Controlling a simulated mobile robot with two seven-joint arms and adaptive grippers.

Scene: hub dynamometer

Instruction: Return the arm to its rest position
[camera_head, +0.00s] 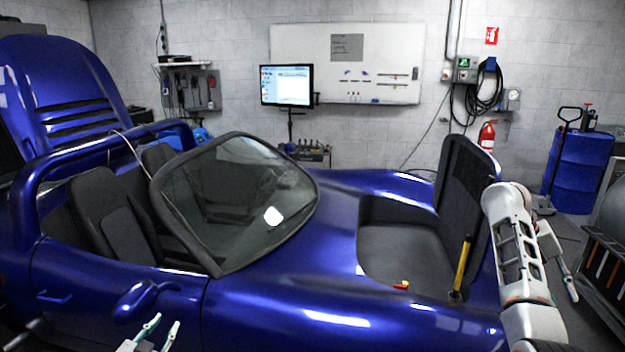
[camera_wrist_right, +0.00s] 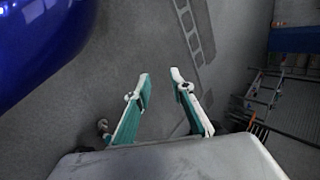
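My right arm (camera_head: 517,250) is bent at the right, beside the front end of a blue open car (camera_head: 300,285). My right gripper (camera_head: 566,280) hangs to the right of that arm, clear of the car. In the right wrist view the right gripper (camera_wrist_right: 160,74) has its two teal and white fingers apart, with only grey floor between them.
A yellow-handled tool (camera_head: 462,266) and a small orange item (camera_head: 401,285) are at the open front compartment. A dark cabinet (camera_head: 605,260) stands close at the right. A blue drum (camera_head: 578,170) and a red extinguisher (camera_head: 487,136) are behind. Floor below the right gripper is clear.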

